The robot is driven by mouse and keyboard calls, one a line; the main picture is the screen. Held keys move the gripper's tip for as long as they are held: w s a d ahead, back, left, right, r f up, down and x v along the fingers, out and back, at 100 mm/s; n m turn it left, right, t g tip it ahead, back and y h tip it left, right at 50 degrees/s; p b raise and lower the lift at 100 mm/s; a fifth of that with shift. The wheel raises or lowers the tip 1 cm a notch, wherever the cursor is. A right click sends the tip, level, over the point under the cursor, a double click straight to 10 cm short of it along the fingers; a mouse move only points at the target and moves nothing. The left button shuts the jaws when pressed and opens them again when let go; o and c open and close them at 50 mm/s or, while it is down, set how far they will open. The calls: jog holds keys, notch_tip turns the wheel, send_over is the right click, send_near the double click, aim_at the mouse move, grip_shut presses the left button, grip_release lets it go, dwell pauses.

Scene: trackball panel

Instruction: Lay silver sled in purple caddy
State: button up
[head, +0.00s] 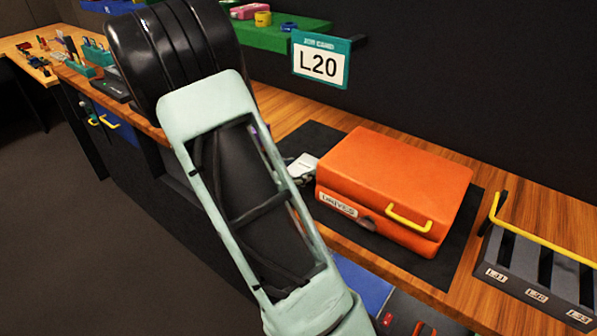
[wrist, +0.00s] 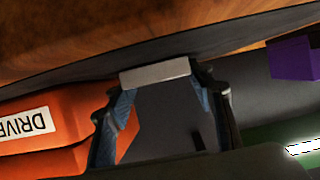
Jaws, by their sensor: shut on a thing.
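The silver sled (wrist: 155,73) is a pale grey bar in the wrist view, held across between the fingertips of my gripper (wrist: 158,82). In the head view a light piece of the sled (head: 304,164) shows just left of the orange case, above the dark mat. My arm hides most of the gripper there. The purple caddy (wrist: 292,59) shows in part at the right edge of the wrist view, apart from the sled. In the head view only a small purple sliver (head: 263,131) shows beside my arm. The caddy's inside is hidden.
An orange case (head: 393,180) labelled DRIVES stands on a dark mat (head: 452,246) on the wooden bench. A grey slotted rack (head: 543,265) with a yellow handle is at the right. A green shelf (head: 272,36) and an L20 sign (head: 320,62) are above.

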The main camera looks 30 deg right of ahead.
jog(key=shift+f, duration=0.15)
jog(key=o, duration=1.2)
jog(key=shift+o, duration=0.2)
